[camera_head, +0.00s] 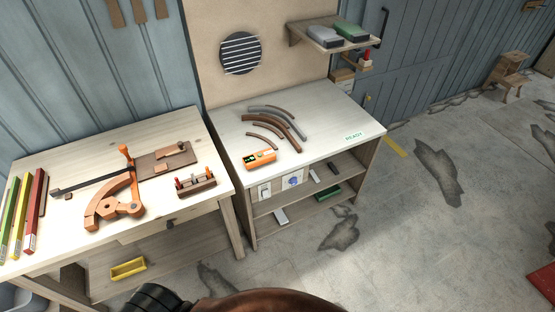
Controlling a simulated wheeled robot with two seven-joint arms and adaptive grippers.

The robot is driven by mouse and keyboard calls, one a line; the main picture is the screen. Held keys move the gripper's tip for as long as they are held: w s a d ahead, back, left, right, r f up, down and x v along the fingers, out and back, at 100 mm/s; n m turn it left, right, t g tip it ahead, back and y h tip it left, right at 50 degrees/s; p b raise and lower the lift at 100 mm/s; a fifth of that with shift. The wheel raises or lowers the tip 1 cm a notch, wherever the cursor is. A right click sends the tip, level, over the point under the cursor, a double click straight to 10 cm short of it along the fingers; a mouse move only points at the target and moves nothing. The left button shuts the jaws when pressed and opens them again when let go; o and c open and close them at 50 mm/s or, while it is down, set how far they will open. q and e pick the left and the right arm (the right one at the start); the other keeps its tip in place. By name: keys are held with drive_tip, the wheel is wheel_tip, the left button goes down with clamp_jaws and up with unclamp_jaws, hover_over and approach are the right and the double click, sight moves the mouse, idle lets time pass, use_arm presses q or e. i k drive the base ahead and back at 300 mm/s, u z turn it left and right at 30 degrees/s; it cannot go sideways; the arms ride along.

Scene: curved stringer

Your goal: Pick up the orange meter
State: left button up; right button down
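The orange meter (259,159) is a small orange box with a dark and green face. It lies near the front left edge of the white-topped bench (335,136). Nothing is touching it from above. Neither of my grippers shows in the head view. A dark and reddish-brown rounded shape at the bottom edge hides part of the floor in front of the benches.
Curved strips (275,122) lie behind the meter. A wooden workbench (115,240) at the left holds an orange jig (115,202), a small rack (195,184) and coloured bars (36,205). A shelf (322,36) hangs above. The white bench's right side is clear.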

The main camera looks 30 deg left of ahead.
sight(252, 161)
drive_tip(key=u, duration=0.05)
drive_tip(key=i, duration=1.25)
drive_tip(key=u, duration=0.7)
